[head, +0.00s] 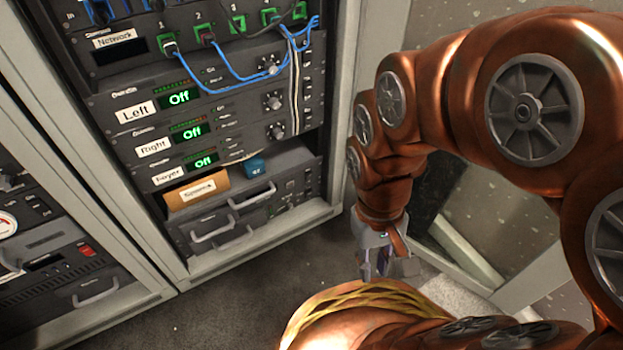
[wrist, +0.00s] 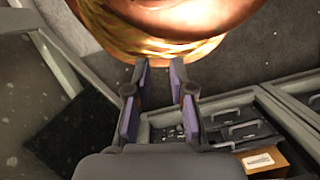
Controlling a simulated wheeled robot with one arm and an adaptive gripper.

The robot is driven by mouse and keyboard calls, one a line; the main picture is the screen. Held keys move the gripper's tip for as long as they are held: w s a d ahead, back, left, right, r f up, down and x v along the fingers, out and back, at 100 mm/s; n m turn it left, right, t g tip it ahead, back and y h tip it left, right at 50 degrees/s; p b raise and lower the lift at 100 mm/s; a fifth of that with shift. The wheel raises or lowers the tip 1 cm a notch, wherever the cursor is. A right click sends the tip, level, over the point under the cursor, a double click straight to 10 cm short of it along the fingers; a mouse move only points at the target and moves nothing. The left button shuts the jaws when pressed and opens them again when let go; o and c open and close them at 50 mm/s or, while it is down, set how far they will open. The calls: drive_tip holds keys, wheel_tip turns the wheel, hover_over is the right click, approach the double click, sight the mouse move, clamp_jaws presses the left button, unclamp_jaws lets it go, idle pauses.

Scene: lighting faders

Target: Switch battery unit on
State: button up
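No label reading battery is legible. In the head view, a dark unit (head: 62,277) low in the left rack has a red switch (head: 86,250), a small dark display and a handle. Whether the switch is on or off is too small to tell. My gripper (head: 380,265) hangs in front of the middle rack's right edge, apart from the racks. In the wrist view, its two fingers (wrist: 159,78) are spread, with nothing between them.
The middle rack has units labelled Left (head: 138,111), Right (head: 155,147) and Foyer (head: 168,176), each showing Off. Blue cables (head: 232,75) hang above. A brown box (head: 197,190) sits below, over drawers with handles. Grey floor (head: 225,305) is clear in front.

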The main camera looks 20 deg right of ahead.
drive_tip(key=shift+g, duration=0.3)
drive_tip(key=r+p, duration=0.4)
drive_tip(key=s+r+p, duration=0.1)
drive_tip(key=r+p, duration=0.3)
drive_tip(key=s+r+p, duration=0.1)
drive_tip(key=r+p, duration=0.3)
drive_tip(key=r, duration=0.1)
drive_tip(key=shift+s, duration=0.2)
clamp_jaws()
drive_tip(key=shift+s+f, duration=0.1)
drive_tip(key=shift+s, duration=0.05)
